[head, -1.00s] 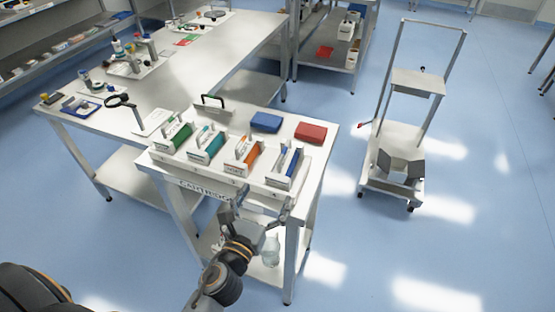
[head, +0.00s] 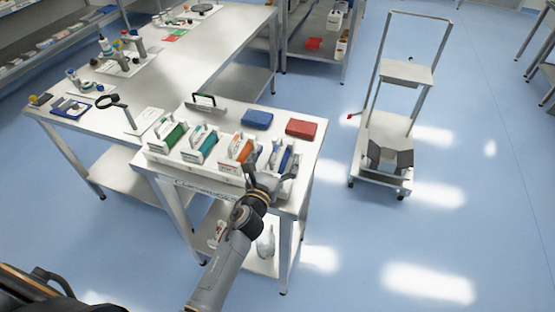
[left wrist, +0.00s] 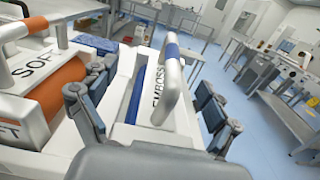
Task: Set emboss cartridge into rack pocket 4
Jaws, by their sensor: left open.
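The emboss cartridge (head: 285,157), white with a blue roller, sits at the rightmost place of the white cartridge rack (head: 205,174). In the left wrist view the cartridge (left wrist: 157,88) shows its EMBOSS label and a white handle with a blue band. My left gripper (head: 271,172) is open at the near end of this cartridge. In the left wrist view its fingers (left wrist: 150,108) stand apart on either side of the handle, with gaps visible. The arm hides part of the rack front, and I cannot tell how deep the cartridge sits. My right gripper is not in view.
An orange cartridge labelled SOFT (head: 240,149) stands close to the left; teal (head: 204,145) and green (head: 170,136) ones follow. Blue (head: 257,119) and red (head: 301,128) boxes lie behind. A wheeled cart (head: 385,150) stands right, across open floor.

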